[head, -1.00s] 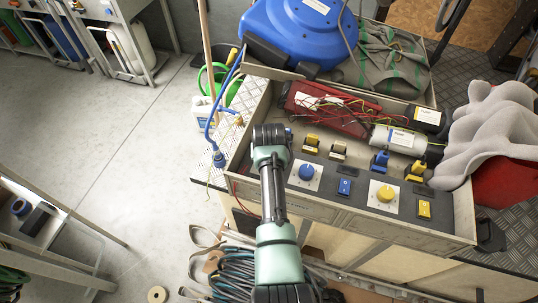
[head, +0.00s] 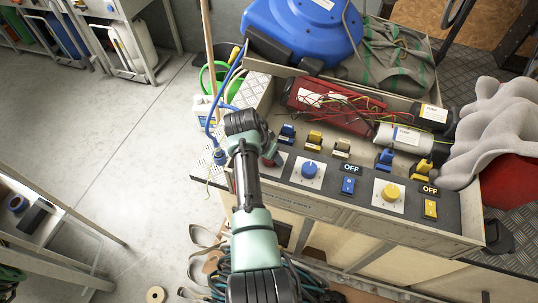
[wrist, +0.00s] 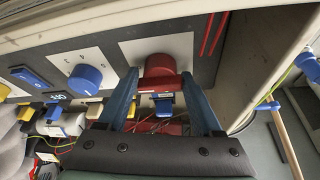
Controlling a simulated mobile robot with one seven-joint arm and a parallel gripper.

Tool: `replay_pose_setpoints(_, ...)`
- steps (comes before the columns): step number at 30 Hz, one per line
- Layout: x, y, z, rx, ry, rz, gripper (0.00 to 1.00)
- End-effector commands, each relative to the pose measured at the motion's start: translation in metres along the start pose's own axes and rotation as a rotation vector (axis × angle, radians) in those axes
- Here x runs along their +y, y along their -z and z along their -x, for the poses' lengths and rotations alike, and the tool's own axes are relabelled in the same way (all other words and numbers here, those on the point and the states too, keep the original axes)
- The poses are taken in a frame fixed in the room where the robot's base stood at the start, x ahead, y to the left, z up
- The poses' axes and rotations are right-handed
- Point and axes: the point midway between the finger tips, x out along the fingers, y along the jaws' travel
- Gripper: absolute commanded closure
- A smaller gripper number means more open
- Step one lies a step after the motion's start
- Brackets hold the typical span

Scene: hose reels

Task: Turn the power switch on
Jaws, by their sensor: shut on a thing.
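A red knob (wrist: 160,72) on a white plate is between the two blue fingers of my gripper (wrist: 161,88) in the wrist view. My gripper is shut on this knob. In the head view my gripper (head: 266,146) is at the left end of the control panel (head: 325,184), covering most of the red knob (head: 275,160). To its right are a blue knob (head: 309,170), a small blue rocker switch (head: 348,185), a yellow knob (head: 390,192) and a yellow rocker switch (head: 430,208). Two small displays (head: 350,168) on the panel read OFF. I cannot tell which part is the power switch.
Blue, yellow and white connectors (head: 313,140) stand behind the knobs. Red wired units (head: 325,106), a blue hose reel (head: 300,30) and grey cloth (head: 492,130) lie around the panel. Open floor (head: 120,120) is at the left.

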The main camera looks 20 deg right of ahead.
Motion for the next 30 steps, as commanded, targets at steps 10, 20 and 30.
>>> replay_pose_setpoints(10, 0.000, 0.000, 0.000, -0.002, -0.002, -0.010, 0.89)
replay_pose_setpoints(20, 0.000, 0.000, 0.000, -0.001, -0.002, -0.009, 0.19)
replay_pose_setpoints(30, -0.001, 0.000, 0.013, 0.000, -0.002, -0.007, 0.19)
